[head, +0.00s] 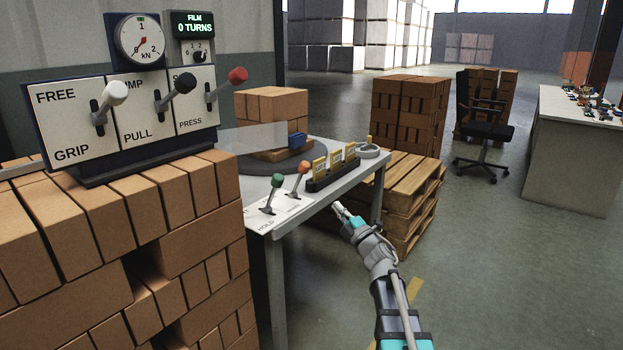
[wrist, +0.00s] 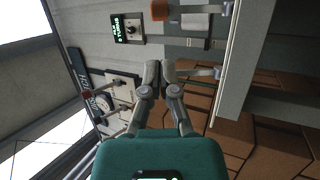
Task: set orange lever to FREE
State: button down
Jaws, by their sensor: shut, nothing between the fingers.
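The orange lever (head: 304,167) stands on a white plate at the near edge of the grey table, its knob leaning up and to the right. The lettering by it is too small to read. A green-knobbed lever (head: 277,181) stands just left of it, with HOLD printed on the plate below. My gripper (head: 339,207) is in front of the table edge, to the right of and lower in the picture than the orange lever, apart from it. In the wrist view its fingers (wrist: 160,72) are together and empty.
A panel (head: 62,123) with white, black and red levers stands on a brick stack at left; FREE and GRIP flank its white lever. A card rack (head: 333,178) sits right of the orange lever. A wooden pallet stack (head: 402,200) stands behind my arm.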

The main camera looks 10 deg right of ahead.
aim_at(307, 171)
jog(key=shift+w, duration=0.1)
jog(key=p+x, duration=0.5)
jog(key=x, duration=0.9)
jog(key=shift+p, duration=0.35)
